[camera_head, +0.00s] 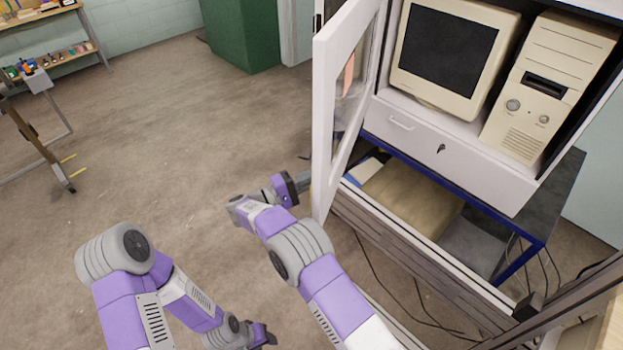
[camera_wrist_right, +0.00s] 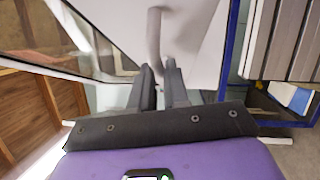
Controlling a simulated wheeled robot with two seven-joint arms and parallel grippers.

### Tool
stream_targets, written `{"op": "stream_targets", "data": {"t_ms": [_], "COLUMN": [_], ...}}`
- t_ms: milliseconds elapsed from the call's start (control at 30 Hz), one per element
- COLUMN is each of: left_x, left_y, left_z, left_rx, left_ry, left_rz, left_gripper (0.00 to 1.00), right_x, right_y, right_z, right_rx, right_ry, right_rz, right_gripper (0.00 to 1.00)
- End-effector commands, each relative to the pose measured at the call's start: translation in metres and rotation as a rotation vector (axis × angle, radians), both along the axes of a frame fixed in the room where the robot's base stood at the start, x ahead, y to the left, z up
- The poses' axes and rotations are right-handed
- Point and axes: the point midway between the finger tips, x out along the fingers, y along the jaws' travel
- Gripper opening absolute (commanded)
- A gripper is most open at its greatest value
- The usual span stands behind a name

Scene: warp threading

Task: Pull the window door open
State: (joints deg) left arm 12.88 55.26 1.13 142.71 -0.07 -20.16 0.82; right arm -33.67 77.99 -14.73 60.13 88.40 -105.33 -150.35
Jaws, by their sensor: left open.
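The white framed window door (camera_head: 325,110) of the cabinet stands swung out at the left of the opening in the head view. My right gripper (camera_head: 303,183) is at the door's lower part, partly hidden behind its edge. In the right wrist view, the fingers of my right gripper (camera_wrist_right: 161,72) are close together with the end of the pale door handle (camera_wrist_right: 155,30) between their tips; they look shut on it. The glass pane (camera_wrist_right: 85,35) shows at the left there. My left gripper (camera_head: 264,336) is open and empty, low at the bottom of the head view, away from the door.
The cabinet holds a beige monitor (camera_head: 447,52) and a computer tower (camera_head: 549,85), above a white drawer (camera_head: 450,155). Blue-framed shelving and a brown sack (camera_head: 411,203) are below. Cables lie on the floor. The floor (camera_head: 170,130) left of the door is mostly clear.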

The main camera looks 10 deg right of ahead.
Motion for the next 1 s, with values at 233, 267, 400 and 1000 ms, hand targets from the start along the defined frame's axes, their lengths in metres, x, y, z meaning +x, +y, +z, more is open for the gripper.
{"op": "stream_targets", "data": {"t_ms": [233, 267, 400, 1000], "left_x": [0.000, 0.000, 0.000, 0.000], "left_y": [0.000, 0.000, 0.000, 0.000], "left_z": [0.000, 0.000, 0.000, 0.007], "left_rx": [0.000, 0.000, 0.000, 0.000], "left_ry": [0.000, 0.000, 0.000, 0.000], "left_rz": [0.000, 0.000, 0.000, 0.000], "left_gripper": [0.43, 0.43, 0.43, 0.43], "right_x": [0.000, 0.000, 0.000, -0.023], "right_y": [-0.001, -0.001, 0.000, 0.069], "right_z": [0.001, 0.001, 0.000, -0.009], "right_rx": [0.001, 0.000, 0.001, 0.001], "right_ry": [-0.003, -0.002, -0.001, -0.003], "right_rz": [-0.002, -0.002, -0.001, -0.002], "right_gripper": [0.37, 0.37, 0.37, 0.37]}}
